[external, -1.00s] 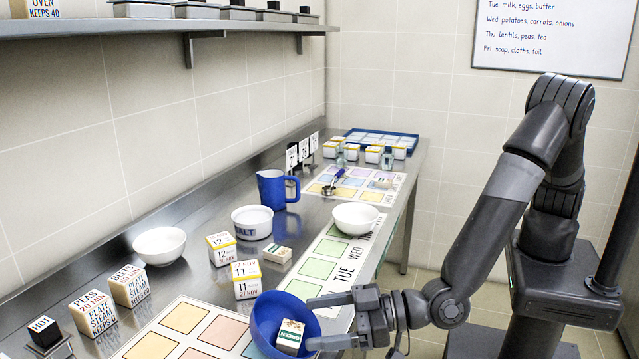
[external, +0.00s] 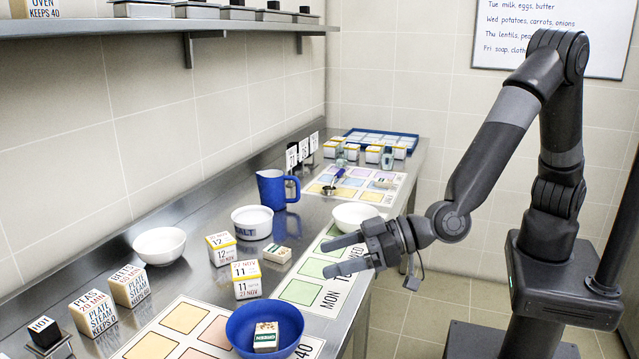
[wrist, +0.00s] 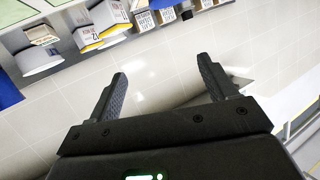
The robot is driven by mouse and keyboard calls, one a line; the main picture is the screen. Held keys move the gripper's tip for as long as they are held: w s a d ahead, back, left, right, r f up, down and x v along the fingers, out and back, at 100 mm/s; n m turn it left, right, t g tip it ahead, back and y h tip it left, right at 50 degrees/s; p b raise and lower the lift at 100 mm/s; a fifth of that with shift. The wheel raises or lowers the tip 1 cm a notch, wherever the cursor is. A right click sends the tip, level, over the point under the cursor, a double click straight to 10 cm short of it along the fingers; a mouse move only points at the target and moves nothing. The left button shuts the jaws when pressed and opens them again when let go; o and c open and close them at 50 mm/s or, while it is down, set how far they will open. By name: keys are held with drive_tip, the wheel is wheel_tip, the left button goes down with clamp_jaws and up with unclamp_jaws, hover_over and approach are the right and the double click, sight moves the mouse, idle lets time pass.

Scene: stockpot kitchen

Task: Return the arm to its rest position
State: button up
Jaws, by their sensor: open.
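My gripper (external: 345,255) is open and empty in the external view, raised above the front edge of the counter near the mat marked MON. In the wrist view my gripper (wrist: 160,90) shows both fingers spread with nothing between them. My arm reaches from its column at the right and is bent at the elbow. A blue bowl (external: 240,338) stands on the counter below and left of my gripper, apart from it. A small green-labelled block (external: 266,338) lies in the bowl.
A white bowl (external: 357,214) stands just behind my gripper. Date blocks (external: 246,280), a blue jug (external: 272,190), another white bowl (external: 160,246) and labelled blocks (external: 130,286) stand farther left. The floor (external: 425,310) right of the counter is clear.

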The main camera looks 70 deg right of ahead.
drive_tip(key=s+d+r+g, duration=0.1)
drive_tip(key=d+r, duration=0.3)
drive_tip(key=d, duration=0.5)
drive_tip(key=d+r+m+g+h, duration=0.15)
drive_tip(key=d+r, duration=0.25)
drive_tip(key=d, duration=0.5)
drive_tip(key=s+d+r+n+g+y, duration=0.1)
drive_tip(key=d+r, duration=0.3)
drive_tip(key=d, duration=0.5)
drive_tip(key=s+d+m+g+h, duration=0.3)
drive_tip(key=s+d+h, duration=0.3)
drive_tip(key=s+d, duration=1.4)
drive_tip(key=d+g, duration=0.1)
drive_tip(key=d, duration=0.1)
drive_tip(key=shift+s+d+f, duration=0.25)
drive_tip(key=shift+d, duration=0.1)
